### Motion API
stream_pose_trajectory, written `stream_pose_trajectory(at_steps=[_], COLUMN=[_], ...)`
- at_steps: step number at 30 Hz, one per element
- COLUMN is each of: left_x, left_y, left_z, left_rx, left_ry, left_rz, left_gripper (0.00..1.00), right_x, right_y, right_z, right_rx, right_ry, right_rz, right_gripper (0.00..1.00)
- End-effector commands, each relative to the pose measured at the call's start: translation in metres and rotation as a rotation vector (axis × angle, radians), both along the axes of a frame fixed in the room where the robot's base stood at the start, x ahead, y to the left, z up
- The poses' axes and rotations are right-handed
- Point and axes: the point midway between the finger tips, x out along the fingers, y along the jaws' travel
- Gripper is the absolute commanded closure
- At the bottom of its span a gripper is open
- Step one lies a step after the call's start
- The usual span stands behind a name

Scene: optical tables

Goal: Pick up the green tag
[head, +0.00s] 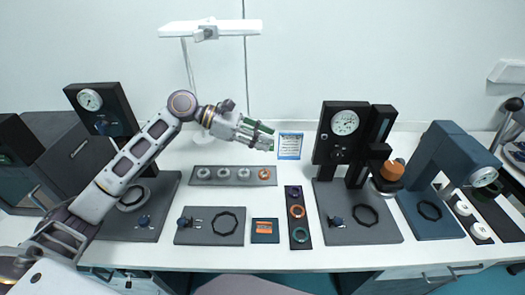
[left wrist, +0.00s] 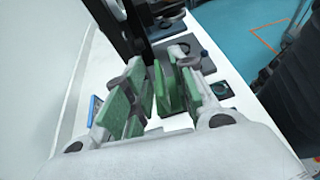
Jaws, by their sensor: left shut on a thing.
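My left gripper (head: 264,137) is raised above the back of the table, left of the blue-edged card. It is shut on the green tag (left wrist: 160,88), a thin green plate between the fingers in the left wrist view. The left gripper (left wrist: 155,100) also has green pads on its fingers, so the tag is hard to tell apart from them. In the head view the fingers mostly hide the tag. My right gripper is in neither view.
A blue-edged card (head: 290,145) stands at the back. Below the gripper lies a strip with several round pieces (head: 233,185). A dark strip with rings (head: 299,246) lies in front. A tall black gauge stand (head: 331,145) rises to the right. White tabletop shows between them.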

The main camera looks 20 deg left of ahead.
Motion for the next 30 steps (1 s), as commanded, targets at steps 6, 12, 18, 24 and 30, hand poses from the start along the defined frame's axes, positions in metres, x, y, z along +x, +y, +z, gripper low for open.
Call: stream_pose_trajectory(at_steps=[6,12,18,24,30], left_x=[0.0,0.0,0.0,0.0,0.0], left_y=[0.0,0.0,0.0,0.0,0.0], left_z=[0.022,0.028,0.028,0.028,0.028], left_rx=[0.0,0.001,0.0,0.0,0.0], left_ry=[-0.001,0.0,0.0,0.0,0.0], left_rz=[0.001,0.0,0.0,0.0,0.0], left_gripper=[0.87,0.87,0.87,0.87,0.87], right_x=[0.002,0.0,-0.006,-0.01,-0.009], right_y=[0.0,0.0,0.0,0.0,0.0], right_z=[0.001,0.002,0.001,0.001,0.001], right_rx=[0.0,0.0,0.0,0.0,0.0], right_ry=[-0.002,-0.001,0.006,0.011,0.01], right_rz=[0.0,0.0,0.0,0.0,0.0], right_gripper=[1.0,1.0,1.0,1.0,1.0])
